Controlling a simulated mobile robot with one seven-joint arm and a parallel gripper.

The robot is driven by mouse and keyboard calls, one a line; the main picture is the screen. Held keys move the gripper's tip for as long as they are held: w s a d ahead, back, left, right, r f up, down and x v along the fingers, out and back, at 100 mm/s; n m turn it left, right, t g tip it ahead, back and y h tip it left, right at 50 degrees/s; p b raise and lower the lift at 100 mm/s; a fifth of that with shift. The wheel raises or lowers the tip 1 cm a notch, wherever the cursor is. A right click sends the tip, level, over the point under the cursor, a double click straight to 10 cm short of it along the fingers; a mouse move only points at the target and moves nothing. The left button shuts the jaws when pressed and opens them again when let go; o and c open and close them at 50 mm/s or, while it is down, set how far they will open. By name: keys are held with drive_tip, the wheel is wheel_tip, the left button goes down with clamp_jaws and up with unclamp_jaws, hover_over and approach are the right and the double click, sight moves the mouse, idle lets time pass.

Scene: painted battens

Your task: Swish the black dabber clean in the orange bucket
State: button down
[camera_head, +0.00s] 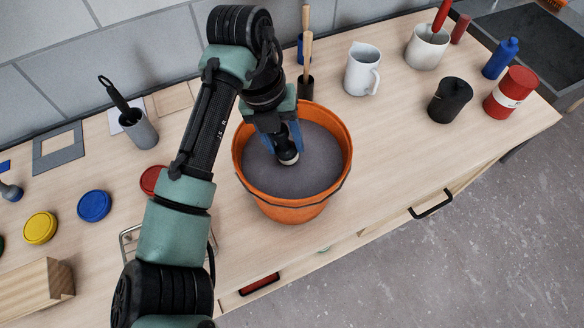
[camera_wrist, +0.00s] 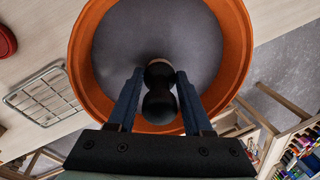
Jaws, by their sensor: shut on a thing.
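The orange bucket (camera_head: 295,209) stands on the wooden counter with a dark grey surface inside, which looks like liquid. My gripper (camera_head: 283,140) is over the bucket, pointing down into it. It is shut on the black dabber (camera_head: 286,156), whose rounded black body shows between the blue fingers in the wrist view (camera_wrist: 159,105). The dabber's lower end has a pale band and is inside the rim, close to the grey surface. I cannot tell whether it touches that surface. The bucket's orange rim (camera_wrist: 236,50) surrounds the dabber in the wrist view.
A white jug (camera_head: 361,70), a black lidded pot (camera_head: 449,101) and a red tin (camera_head: 510,92) stand to the right. A grey cup (camera_head: 140,131) with a black-handled tool is at the left. Yellow (camera_head: 40,228) and blue (camera_head: 94,206) lids lie front left. A wire rack (camera_wrist: 44,95) is beside the bucket.

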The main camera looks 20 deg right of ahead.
drive_tip(key=shift+w+a+r+p, duration=0.15)
drive_tip(key=shift+r+p, duration=0.4)
drive_tip(key=shift+r, duration=0.45)
drive_tip(key=shift+a+r+p, duration=0.2)
drive_tip(key=shift+r+p, duration=0.3)
drive_tip(key=shift+r, duration=0.45)
drive_tip(key=shift+w+a+r+p, duration=0.15)
drive_tip(key=shift+r+p, duration=0.4)
drive_tip(key=shift+r, duration=0.45)
drive_tip(key=shift+r, duration=0.1)
drive_tip(key=shift+r+p, duration=1.65)
drive_tip(key=shift+r, duration=0.75)
